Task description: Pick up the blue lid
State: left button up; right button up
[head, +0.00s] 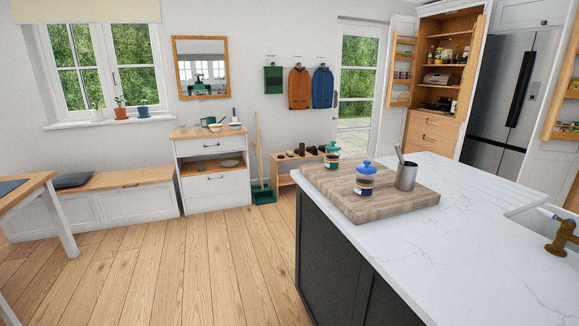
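The jar stands upright near the front of a wooden board (411,201) on the island counter. Neither of my grippers is in the head view.
A second jar with a green lid (332,146) stands behind on the same board. A grey metal cup (405,177) with a utensil stands just right of the blue-lidded jar. The white marble counter (470,240) is clear in front, with a brass tap (562,237) at right.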

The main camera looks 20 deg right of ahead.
aim_at(364, 168)
jog(key=i+j, duration=0.25)
jog(key=i, duration=0.5)
jog(key=i+j+u, duration=0.1)
jog(key=i, duration=0.65)
jog(key=i+j, duration=0.3)
jog(key=i, duration=0.45)
jog(key=i+j+u, duration=0.1)
jog(key=i, duration=0.65)
jog(key=z, duration=0.9)
jog(key=j+z, duration=0.15)
jog(key=z, duration=0.8)
jog(key=j+z, duration=0.15)
jog(key=z, duration=0.75)
jog(key=j+z, duration=0.15)
jog(key=z, duration=0.3)
